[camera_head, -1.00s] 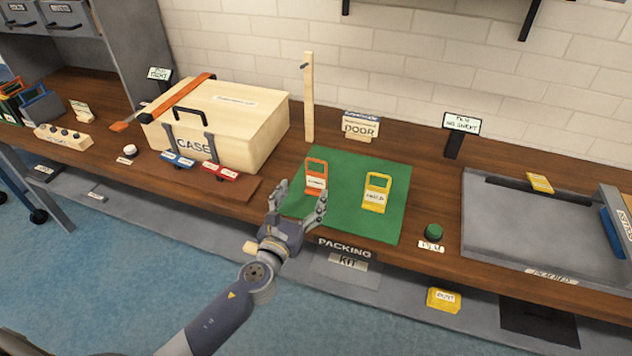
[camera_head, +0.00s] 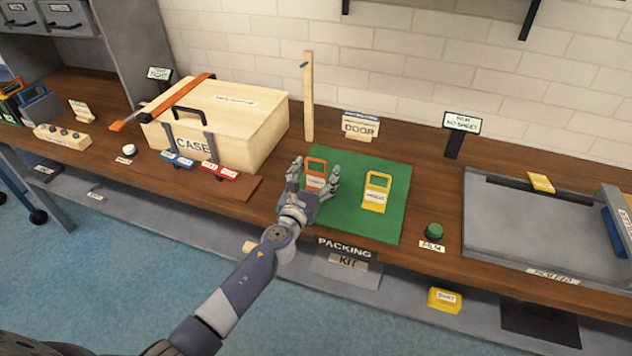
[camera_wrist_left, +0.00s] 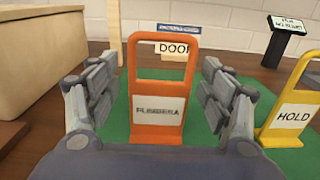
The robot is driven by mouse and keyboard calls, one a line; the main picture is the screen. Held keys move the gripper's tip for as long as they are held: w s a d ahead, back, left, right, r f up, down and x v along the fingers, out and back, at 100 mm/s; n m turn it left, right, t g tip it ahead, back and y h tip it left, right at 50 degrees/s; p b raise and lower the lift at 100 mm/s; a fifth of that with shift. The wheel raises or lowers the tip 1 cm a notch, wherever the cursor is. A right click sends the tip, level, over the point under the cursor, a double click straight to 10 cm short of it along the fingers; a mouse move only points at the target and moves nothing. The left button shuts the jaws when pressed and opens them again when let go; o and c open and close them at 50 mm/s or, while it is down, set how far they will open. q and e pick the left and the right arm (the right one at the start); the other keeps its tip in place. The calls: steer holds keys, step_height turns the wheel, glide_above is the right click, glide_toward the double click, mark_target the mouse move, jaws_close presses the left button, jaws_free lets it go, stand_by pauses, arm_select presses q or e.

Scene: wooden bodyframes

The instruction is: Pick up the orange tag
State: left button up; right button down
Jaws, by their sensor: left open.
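The orange tag (camera_head: 316,181) stands upright on the green mat (camera_head: 346,220), with a handle loop on top and a white label. My left gripper (camera_head: 314,178) is open in front of it. In the left wrist view the orange tag (camera_wrist_left: 158,113) stands centred between the open fingers of my left gripper (camera_wrist_left: 158,95), with a gap visible on each side. The label on its lower part faces me. In the head view the fingers cover part of the tag's lower half. My right gripper is not in view.
A yellow tag (camera_head: 376,193) stands close to the right on the same mat; its label reads HOLD in the wrist view (camera_wrist_left: 290,117). A wooden case (camera_head: 238,120) is at left, a thin upright post (camera_head: 308,100) and DOOR sign (camera_head: 360,126) behind, a grey tray (camera_head: 530,225) at right.

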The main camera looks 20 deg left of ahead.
arm_select(q)
steer(key=c, duration=1.1)
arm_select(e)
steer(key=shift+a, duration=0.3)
arm_select(q)
steer(key=shift+r, duration=0.15)
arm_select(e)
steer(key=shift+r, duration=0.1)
